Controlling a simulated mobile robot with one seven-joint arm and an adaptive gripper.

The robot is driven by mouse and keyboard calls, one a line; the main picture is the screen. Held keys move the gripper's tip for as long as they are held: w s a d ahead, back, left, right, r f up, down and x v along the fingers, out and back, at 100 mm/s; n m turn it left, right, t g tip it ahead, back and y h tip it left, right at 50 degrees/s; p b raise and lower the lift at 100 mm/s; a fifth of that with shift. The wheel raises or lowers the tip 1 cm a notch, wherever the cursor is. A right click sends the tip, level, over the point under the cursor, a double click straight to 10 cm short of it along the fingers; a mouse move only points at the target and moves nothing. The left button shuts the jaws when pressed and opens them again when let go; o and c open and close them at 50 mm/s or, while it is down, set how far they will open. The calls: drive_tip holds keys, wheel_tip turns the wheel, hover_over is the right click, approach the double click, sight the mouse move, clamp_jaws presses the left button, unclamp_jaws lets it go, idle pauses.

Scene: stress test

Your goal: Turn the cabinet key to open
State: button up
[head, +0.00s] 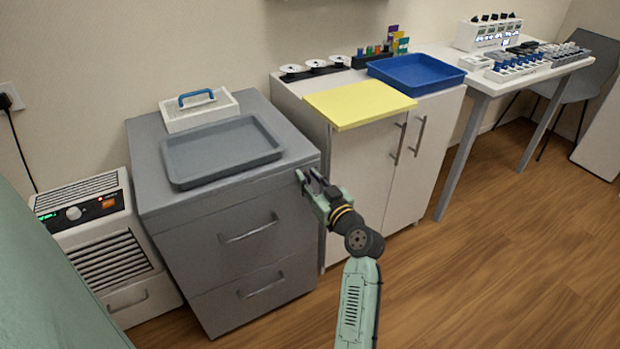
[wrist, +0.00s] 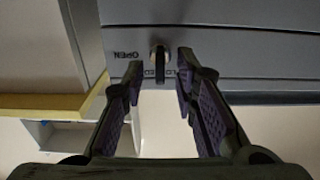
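The cabinet key (wrist: 159,58) shows in the wrist view as a small brass-coloured round piece with a dark bar, set in the grey cabinet front (wrist: 225,40). The word OPEN is printed beside it, upside down in this view; a second label by the dark bar is partly hidden. My gripper (wrist: 159,70) is open, with one finger on each side of the key and a gap to each. In the head view my gripper (head: 309,181) is at the upper right front corner of the grey cabinet (head: 200,240); the key cannot be made out there.
A grey tray (head: 220,150) and a white box with a blue handle (head: 198,108) sit on the grey cabinet. A yellow board (head: 358,103) overhangs the white cabinet (head: 365,165) close to my gripper. A blue tray (head: 415,72) lies behind.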

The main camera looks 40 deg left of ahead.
drive_tip(key=shift+c, duration=0.4)
clamp_jaws()
drive_tip(key=shift+m, duration=0.4)
drive_tip(key=m, duration=0.7)
drive_tip(key=shift+w+d, duration=0.15)
drive_tip(key=shift+w, duration=0.1)
drive_tip(key=m+p, duration=0.1)
drive_tip(key=m, duration=0.1)
drive_tip(key=m+p, duration=0.1)
drive_tip(key=m, duration=0.2)
drive_tip(key=shift+w+f+m+p, duration=0.1)
drive_tip(key=shift+f+m+p, duration=0.1)
drive_tip(key=shift+m+p, duration=0.1)
drive_tip(key=shift+f+m+p, duration=0.15)
drive_tip(key=shift+m+p, duration=0.4)
drive_tip(key=shift+m, duration=0.6)
drive_tip(key=shift+f+m+p, duration=0.1)
drive_tip(key=shift+m+p, duration=0.45)
drive_tip(key=shift+m, duration=0.6)
